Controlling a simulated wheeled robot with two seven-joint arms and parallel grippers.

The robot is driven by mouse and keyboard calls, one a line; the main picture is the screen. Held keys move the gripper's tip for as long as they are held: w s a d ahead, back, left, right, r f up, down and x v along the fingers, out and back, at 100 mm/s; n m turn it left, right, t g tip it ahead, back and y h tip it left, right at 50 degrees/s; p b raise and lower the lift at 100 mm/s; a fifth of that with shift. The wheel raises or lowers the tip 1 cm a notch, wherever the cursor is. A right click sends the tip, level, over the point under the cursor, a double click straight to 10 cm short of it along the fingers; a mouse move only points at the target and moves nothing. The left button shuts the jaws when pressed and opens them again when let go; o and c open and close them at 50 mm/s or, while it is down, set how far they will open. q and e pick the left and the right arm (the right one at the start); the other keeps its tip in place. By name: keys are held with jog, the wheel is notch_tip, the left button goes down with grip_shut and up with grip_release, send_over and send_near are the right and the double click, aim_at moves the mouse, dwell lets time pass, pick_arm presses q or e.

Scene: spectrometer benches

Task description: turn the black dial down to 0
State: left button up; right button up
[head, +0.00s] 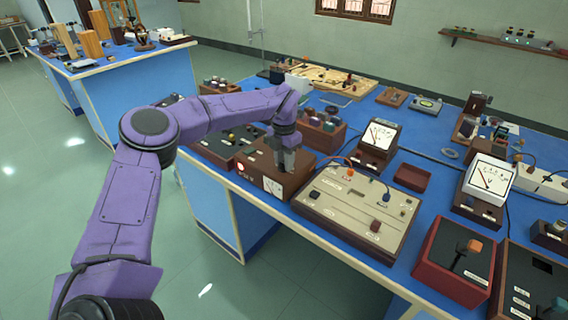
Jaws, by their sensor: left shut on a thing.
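My left gripper (287,166) points down onto the top of a brown box (256,170) near the front edge of the blue bench. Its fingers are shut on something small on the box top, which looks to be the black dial. The fingers hide the dial and any pointer, so I cannot read its setting. A white scale plate with markings (273,187) shows on the box front. My right gripper is not in view.
A beige panel with knobs and wires (345,217) stands just right of the box. A rack of bottles (322,131) is behind it. Two white meters (380,134) (490,178) and a red box with a lever (452,265) stand further right.

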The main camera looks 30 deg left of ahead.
pick_arm(q)
jog(key=shift+s+f+n, duration=0.15)
jog(key=shift+f+n, duration=0.2)
jog(key=shift+n, duration=0.25)
jog(key=shift+b, duration=0.3)
jog(key=o, duration=1)
jog(key=shift+r, duration=0.1)
jog(key=shift+o, duration=0.2)
notch_tip(320, 180, up, 11)
jog(key=shift+b, duration=0.4)
